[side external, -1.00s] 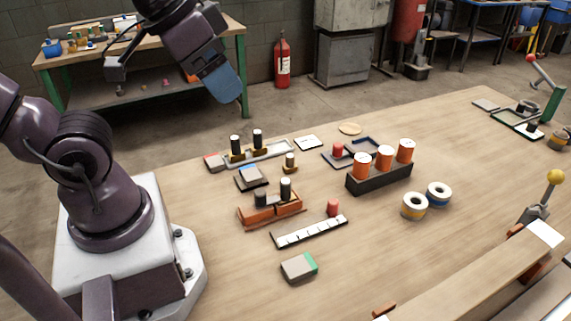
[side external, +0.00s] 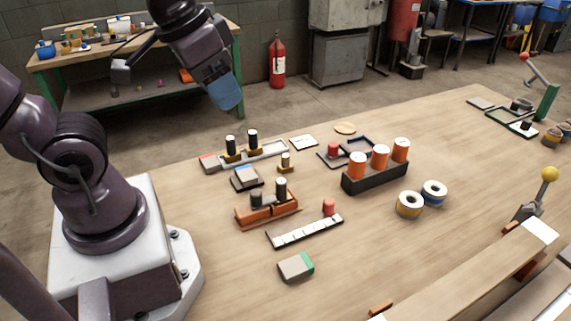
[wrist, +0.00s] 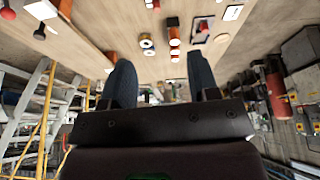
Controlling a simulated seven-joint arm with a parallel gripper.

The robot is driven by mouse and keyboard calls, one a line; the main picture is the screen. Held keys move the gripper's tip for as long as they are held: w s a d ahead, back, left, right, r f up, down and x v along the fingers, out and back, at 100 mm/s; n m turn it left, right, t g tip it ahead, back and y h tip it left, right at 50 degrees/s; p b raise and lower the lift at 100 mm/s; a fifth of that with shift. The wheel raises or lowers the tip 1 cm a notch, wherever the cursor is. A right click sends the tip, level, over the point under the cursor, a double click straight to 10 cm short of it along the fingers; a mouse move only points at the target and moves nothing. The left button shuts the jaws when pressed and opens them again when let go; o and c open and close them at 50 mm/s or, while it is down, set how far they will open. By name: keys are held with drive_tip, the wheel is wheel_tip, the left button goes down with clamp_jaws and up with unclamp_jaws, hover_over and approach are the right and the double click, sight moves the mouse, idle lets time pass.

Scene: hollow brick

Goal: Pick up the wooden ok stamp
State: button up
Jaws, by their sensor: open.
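Several stamps stand on the wooden bench in the side view; I cannot read an "ok" mark on any. Two black-handled stamps with wooden bases (side external: 241,147) stand in a grey tray at the back. A small wooden stamp (side external: 286,163) with a pale base stands just in front of that tray. Two more dark-handled pieces (side external: 268,193) stand in an orange-brown rack. My gripper (side external: 222,92) is raised above and behind the stamps, apart from them. In the wrist view my gripper (wrist: 160,62) has its two fingers spread, with nothing held between them.
Two tape rolls (side external: 408,205), a white strip (side external: 305,232) and a green-edged block (side external: 296,266) lie nearer. A lever tool with a yellow knob (side external: 549,174) is at right. The front middle bench is clear.

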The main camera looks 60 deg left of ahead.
drive_tip(key=w+a+f+n+g, duration=0.3)
drive_tip(key=w+a+f, duration=0.1)
drive_tip(key=w, duration=0.2)
drive_tip(key=n+g, duration=0.1)
drive_tip(key=n, duration=2)
hover_over(285, 156)
wheel_tip(285, 156, down, 15)
drive_tip(key=f, duration=0.7)
drive_tip(key=shift+w+a+f, duration=0.15)
drive_tip(key=shift+w+a, duration=0.1)
drive_tip(key=shift+w, duration=0.05)
drive_tip(key=shift+s+d+f, duration=0.1)
drive_tip(key=shift+f, duration=1.25)
drive_tip(key=shift+s+d+f, duration=0.1)
drive_tip(key=shift+f, duration=1.2)
clamp_jaws()
drive_tip(key=shift+r, duration=0.1)
